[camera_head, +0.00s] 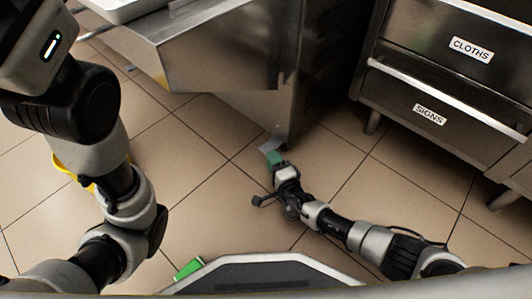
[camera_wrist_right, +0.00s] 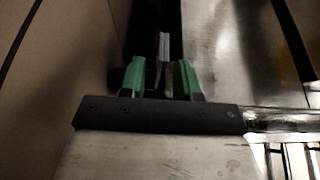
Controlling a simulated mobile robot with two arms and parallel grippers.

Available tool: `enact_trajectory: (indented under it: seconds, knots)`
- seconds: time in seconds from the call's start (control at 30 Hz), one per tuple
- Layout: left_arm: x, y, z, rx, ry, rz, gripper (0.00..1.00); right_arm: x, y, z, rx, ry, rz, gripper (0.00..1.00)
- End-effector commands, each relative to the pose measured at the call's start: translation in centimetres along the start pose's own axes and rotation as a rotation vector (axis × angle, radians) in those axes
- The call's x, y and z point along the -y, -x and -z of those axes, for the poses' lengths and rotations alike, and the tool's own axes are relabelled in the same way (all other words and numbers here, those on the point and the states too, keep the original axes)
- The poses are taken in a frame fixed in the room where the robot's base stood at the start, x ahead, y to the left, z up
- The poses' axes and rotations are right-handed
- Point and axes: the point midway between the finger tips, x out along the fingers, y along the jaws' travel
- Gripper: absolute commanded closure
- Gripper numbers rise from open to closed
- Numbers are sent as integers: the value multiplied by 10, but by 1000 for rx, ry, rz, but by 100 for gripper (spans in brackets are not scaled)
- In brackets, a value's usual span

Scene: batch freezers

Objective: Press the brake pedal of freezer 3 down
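A steel freezer body (camera_head: 225,50) stands at the top centre in the head view; no number on it is readable. A small grey plate, which looks like the brake pedal (camera_head: 267,146), sticks out low by its near corner. My right gripper (camera_head: 272,156) reaches down to it, its green fingertips at or against the plate; contact is unclear. In the right wrist view the green fingers (camera_wrist_right: 160,78) stand apart, with a thin light-grey piece (camera_wrist_right: 164,46) showing between and beyond them. My left arm rises at the left, with its fingertips out of view.
Steel drawers labelled CLOTHS (camera_head: 472,49) and SIGNS (camera_head: 429,114) stand at the right on short legs. A yellow object (camera_head: 66,166) is partly hidden behind my left arm. The tiled floor (camera_head: 215,215) between my arms is mostly clear.

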Motion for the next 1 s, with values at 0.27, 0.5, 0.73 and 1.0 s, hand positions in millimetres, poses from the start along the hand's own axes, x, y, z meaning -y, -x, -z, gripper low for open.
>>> enact_trajectory:
  seconds: [0.27, 0.5, 0.73, 1.0]
  knots:
    - [-6, 28, 10, 0, 0, 0, 57, -3, -41, 0, -1, -1, 0, 68]
    - [-6, 30, 11, -1, 0, -1, 57, 0, -49, 0, -1, -2, 0, 68]
    - [-6, 30, 11, -1, 0, -1, 57, 0, -48, 0, -1, -2, -1, 79]
    - [-6, 30, 11, -1, 0, -1, 57, 0, -48, 0, -1, -2, -1, 100]
